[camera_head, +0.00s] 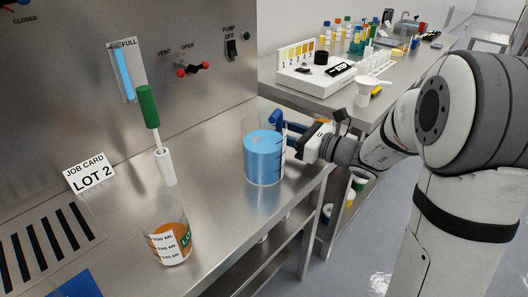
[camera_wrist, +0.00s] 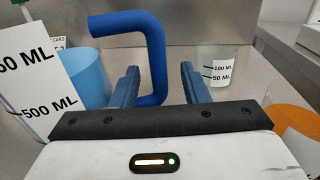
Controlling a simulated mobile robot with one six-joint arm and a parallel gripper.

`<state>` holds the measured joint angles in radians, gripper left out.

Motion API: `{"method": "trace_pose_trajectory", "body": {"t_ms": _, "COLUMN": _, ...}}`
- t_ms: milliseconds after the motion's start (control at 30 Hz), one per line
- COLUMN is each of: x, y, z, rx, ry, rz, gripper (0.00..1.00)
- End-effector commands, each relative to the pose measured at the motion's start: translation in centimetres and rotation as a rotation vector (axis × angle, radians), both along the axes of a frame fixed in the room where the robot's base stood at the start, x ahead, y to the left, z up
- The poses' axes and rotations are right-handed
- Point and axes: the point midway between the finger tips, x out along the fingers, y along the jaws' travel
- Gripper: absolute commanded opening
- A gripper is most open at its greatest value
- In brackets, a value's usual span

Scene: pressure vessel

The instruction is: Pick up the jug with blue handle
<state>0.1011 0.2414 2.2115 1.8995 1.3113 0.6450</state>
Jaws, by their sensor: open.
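The jug (camera_head: 264,160) holds blue liquid and stands upright on the steel bench near its right edge. Its blue handle (camera_head: 276,121) is on the far right side, partly hidden by the jug and my gripper. My gripper (camera_head: 295,127) is open at the handle, coming in from the right. In the wrist view the blue handle (camera_wrist: 157,55) stands between the two blue fingers (camera_wrist: 159,82), with a gap on the right side. The jug body (camera_wrist: 88,80) is left of the fingers. Whether a finger touches the handle I cannot tell.
A beaker with orange liquid (camera_head: 170,243) stands at the bench front. A green-handled tool sits in a white holder (camera_head: 166,167) beside the job card (camera_head: 90,172). In the wrist view a clear beaker (camera_wrist: 215,66) stands beyond the fingers. A control panel rises behind the bench.

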Motion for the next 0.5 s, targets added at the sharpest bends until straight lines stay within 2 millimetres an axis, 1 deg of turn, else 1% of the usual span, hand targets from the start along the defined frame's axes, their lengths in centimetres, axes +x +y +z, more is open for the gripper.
{"method": "trace_pose_trajectory", "body": {"t_ms": 33, "x": 0.3, "y": 0.7, "z": 0.0, "rx": 0.0, "ry": 0.0, "rz": 0.004, "gripper": 0.41}}
{"method": "trace_pose_trajectory", "body": {"t_ms": 133, "x": 0.7, "y": 1.5, "z": -0.1, "rx": 0.0, "ry": 0.001, "rz": 0.002, "gripper": 0.41}}
{"method": "trace_pose_trajectory", "body": {"t_ms": 400, "x": 0.9, "y": 1.7, "z": 0.0, "rx": 0.0, "ry": 0.001, "rz": 0.001, "gripper": 0.41}}
{"method": "trace_pose_trajectory", "body": {"t_ms": 500, "x": 0.9, "y": 1.7, "z": 0.0, "rx": 0.0, "ry": 0.001, "rz": 0.002, "gripper": 0.33}}
